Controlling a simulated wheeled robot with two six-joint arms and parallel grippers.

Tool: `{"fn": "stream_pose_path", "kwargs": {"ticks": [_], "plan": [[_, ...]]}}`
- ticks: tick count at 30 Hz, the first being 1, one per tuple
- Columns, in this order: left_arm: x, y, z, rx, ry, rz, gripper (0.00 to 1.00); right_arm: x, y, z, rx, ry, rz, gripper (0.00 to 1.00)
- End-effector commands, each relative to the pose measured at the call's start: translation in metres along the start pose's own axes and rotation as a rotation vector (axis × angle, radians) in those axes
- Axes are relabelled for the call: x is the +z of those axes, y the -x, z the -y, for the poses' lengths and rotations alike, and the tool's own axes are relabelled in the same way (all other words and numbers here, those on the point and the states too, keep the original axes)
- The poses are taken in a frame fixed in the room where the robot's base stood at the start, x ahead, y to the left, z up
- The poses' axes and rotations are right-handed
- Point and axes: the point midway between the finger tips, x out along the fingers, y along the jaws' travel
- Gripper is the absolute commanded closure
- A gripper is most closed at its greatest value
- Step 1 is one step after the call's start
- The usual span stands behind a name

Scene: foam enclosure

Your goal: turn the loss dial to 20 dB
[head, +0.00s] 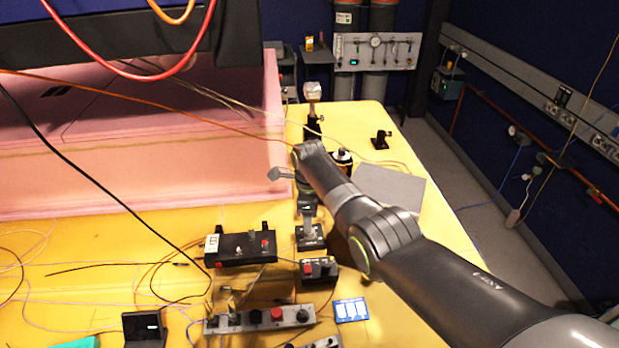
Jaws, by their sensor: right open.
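My right arm reaches in from the lower right and bends down at the wrist. Its gripper (308,228) points down, open, over a small black box (313,243) on the yellow table. The fingers cover part of this box, and I cannot tell whether they touch it. I cannot read any dial marking or pick out the loss dial for certain; it may be hidden under the gripper. My left gripper is out of view.
A black box labelled B (240,248) stands left of the gripper, and a small box with a red button (319,270) is in front. A grey strip with several knobs (260,319) lies nearer. Pink foam (200,170) walls the left; loose cables cross the yellow table (95,285).

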Motion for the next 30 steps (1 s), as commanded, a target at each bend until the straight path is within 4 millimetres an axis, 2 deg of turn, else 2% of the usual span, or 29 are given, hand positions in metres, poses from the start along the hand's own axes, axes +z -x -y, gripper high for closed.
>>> {"fn": "stream_pose_path", "kwargs": {"ticks": [3, 8, 15, 18, 24, 30], "plan": [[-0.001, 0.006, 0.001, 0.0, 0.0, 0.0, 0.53, -0.001, 0.02, 0.0, -0.002, -0.001, 0.001, 0.53], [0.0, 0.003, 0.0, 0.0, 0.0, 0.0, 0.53, -0.001, 0.048, 0.001, -0.003, -0.002, 0.001, 0.53], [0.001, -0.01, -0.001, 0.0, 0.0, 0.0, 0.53, 0.0, 0.099, 0.001, -0.005, 0.0, 0.002, 0.53], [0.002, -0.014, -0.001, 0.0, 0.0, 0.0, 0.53, -0.001, 0.115, 0.001, -0.003, -0.001, 0.0, 0.53], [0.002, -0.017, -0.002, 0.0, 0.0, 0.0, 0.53, -0.001, 0.132, 0.001, -0.001, -0.001, 0.0, 0.53], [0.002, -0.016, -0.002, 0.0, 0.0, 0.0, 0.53, -0.001, 0.134, 0.0, 0.0, -0.001, 0.0, 0.53]]}}
